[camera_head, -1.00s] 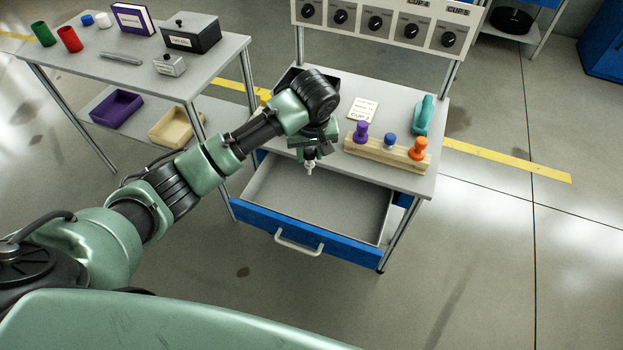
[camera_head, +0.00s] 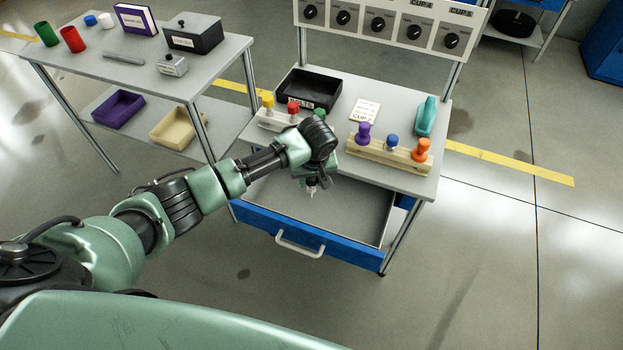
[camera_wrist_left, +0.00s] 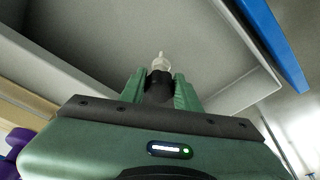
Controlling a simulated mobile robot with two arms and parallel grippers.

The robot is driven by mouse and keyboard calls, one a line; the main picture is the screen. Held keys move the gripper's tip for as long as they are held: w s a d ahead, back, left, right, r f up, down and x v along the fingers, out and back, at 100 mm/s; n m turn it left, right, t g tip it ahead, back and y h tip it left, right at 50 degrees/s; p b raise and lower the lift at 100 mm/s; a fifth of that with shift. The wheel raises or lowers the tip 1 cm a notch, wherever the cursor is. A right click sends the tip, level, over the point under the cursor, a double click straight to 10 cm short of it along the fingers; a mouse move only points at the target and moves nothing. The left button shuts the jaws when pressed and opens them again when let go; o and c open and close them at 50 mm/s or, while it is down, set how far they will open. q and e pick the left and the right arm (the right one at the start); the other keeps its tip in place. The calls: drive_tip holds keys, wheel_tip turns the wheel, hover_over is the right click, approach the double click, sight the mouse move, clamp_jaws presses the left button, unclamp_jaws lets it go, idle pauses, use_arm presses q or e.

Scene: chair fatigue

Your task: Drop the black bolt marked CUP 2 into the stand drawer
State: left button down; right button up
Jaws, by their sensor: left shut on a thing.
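My left gripper (camera_head: 311,181) is shut on the black bolt (camera_wrist_left: 159,88), with its fingers on both sides of the black head. A pale, narrow shank points out from between the fingertips. I cannot read a CUP 2 mark on it. The stand drawer (camera_head: 350,215) is pulled open, with a blue front and a white handle. Its grey floor looks empty where I can see it; my arm hides its left part. The gripper hangs over the open drawer, and the bolt appears above its floor, apart from it. My right gripper is not in view.
On the stand top (camera_head: 385,178) are a black tray (camera_head: 310,88), a wooden rack (camera_head: 385,155) with coloured bolts, a white rack with bolts, a card (camera_head: 365,111) and a teal object (camera_head: 426,116). A cluttered side table (camera_head: 130,72) stands left.

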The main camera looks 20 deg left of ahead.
use_arm(q)
drive_tip(key=shift+f, duration=0.2)
drive_tip(key=shift+f, duration=0.35)
drive_tip(key=c, duration=1)
unclamp_jaws()
drive_tip(key=shift+r, duration=0.4)
drive_tip(key=p+v, duration=0.1)
drive_tip(key=v, duration=1.1)
drive_tip(key=shift+r, duration=0.25)
drive_tip(key=shift+w, duration=0.1)
